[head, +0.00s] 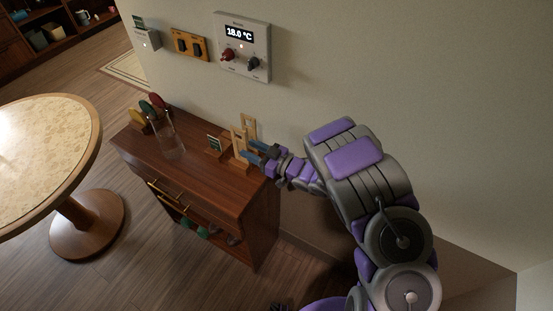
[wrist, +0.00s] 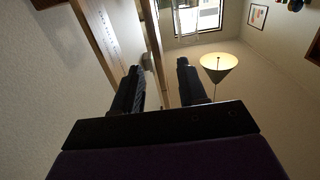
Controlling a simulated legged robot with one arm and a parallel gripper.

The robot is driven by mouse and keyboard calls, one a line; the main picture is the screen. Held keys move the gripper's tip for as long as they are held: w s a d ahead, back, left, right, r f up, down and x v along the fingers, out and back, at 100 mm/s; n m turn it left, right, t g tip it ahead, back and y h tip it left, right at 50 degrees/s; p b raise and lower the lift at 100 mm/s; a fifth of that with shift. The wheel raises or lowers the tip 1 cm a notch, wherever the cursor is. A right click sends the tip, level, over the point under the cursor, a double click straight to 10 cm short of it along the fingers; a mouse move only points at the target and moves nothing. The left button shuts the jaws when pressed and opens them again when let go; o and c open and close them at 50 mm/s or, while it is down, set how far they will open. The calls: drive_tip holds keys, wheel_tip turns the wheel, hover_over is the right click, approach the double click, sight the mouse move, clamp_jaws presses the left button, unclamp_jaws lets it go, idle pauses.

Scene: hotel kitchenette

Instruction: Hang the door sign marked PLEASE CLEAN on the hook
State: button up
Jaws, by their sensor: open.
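My gripper (head: 252,152) is open at the right end of the brown cabinet, by the wooden door signs (head: 238,138). In the wrist view a pale sign (wrist: 112,32) with a wooden edge and small unreadable lettering stands left of the gripper. A thin wooden upright piece (wrist: 152,35) rises between or just beyond the two fingers (wrist: 158,70); I cannot tell whether they touch it. I cannot read which sign says PLEASE CLEAN. The hook cannot be made out.
The cabinet top (head: 195,180) also holds a small dark sign (head: 214,144), a clear glass container (head: 171,147) and coloured paddle-like items (head: 146,108). A thermostat panel (head: 244,45) and switch plate (head: 190,44) are on the wall. A round table (head: 45,150) stands left.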

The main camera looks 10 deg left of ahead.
drive_tip(key=p+v, duration=0.1)
drive_tip(key=v, duration=0.9)
